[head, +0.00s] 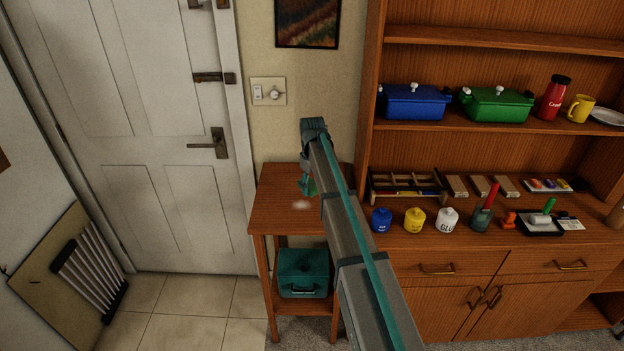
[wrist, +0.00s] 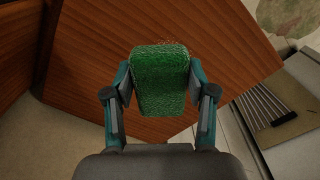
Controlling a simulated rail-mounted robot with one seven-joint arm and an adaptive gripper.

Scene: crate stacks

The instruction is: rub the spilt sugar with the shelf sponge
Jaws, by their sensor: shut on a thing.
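My gripper (head: 307,186) is over the small wooden side table (head: 270,222) left of the shelf unit. In the wrist view my gripper (wrist: 161,92) is shut on a green sponge (wrist: 161,82), with a finger on each side of it. The sponge also shows as a small green patch (head: 309,188) in the head view, partly hidden by my arm. The spilt sugar (head: 301,205) is a pale patch on the tabletop, just in front of the sponge. I cannot tell whether the sponge touches the tabletop.
A teal box (head: 303,272) stands on the table's lower shelf. The shelf unit (head: 480,240) on the right holds pots, jars and tools. A white door (head: 165,130) and a slatted rack (head: 88,272) are on the left. Tiled floor (head: 190,310) is clear.

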